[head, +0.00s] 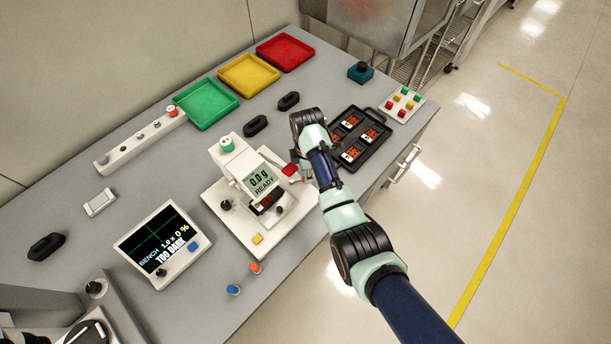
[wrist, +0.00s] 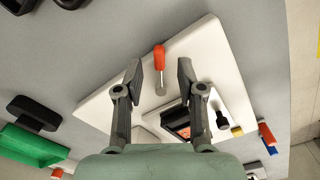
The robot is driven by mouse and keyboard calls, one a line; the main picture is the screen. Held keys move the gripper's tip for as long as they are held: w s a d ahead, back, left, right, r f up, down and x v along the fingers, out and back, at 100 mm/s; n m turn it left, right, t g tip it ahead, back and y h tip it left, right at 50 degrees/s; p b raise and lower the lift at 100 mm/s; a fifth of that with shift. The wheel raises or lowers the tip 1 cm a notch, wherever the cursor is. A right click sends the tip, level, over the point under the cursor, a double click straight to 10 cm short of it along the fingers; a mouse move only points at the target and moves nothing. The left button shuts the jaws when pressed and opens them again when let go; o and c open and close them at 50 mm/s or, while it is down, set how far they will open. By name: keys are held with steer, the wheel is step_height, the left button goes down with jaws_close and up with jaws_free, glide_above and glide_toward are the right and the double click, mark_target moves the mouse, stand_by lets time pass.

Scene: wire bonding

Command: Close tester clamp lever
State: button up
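The tester (head: 243,175) is a white unit with a screen reading "0.0 g READY", standing on a white base plate (head: 222,202). Its clamp lever has a red handle (head: 290,170) on the right side of the tester. In the wrist view the red lever handle (wrist: 159,55) and its grey metal end lie between my fingers, slightly beyond them. My gripper (wrist: 159,75) is open, with a finger on each side of the lever and gaps on both sides. A dark part with orange (wrist: 181,122) sits in the tester's holder. In the head view my arm partly hides the gripper.
A black tray (head: 378,151) with several orange parts lies right of my wrist. Green (head: 205,103), yellow (head: 248,75) and red (head: 284,52) bins stand at the back. A bench display (head: 162,239) reads "TOO DARK". Black knob (wrist: 222,121) stands near my right finger.

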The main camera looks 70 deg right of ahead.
mark_target(306, 186)
step_height(306, 186, down, 3)
steer(key=shift+r, duration=0.2)
jaws_close()
steer(key=shift+a+r, duration=0.1)
steer(key=shift+r, duration=0.05)
steer(key=m+p, duration=0.2)
steer(key=shift+s+a+r+p, duration=0.15)
steer(key=shift+s+a+p, duration=0.05)
steer(key=shift+a+p, duration=0.15)
steer(key=shift+s+a+f+m+p, duration=0.1)
steer(key=shift+a+m+p, duration=0.25)
steer(key=shift+m+p, duration=0.55)
steer(key=shift+s+a+f+m+p, duration=0.1)
steer(key=shift+a+m+p, duration=0.25)
steer(key=shift+m+p, duration=0.5)
jaws_free()
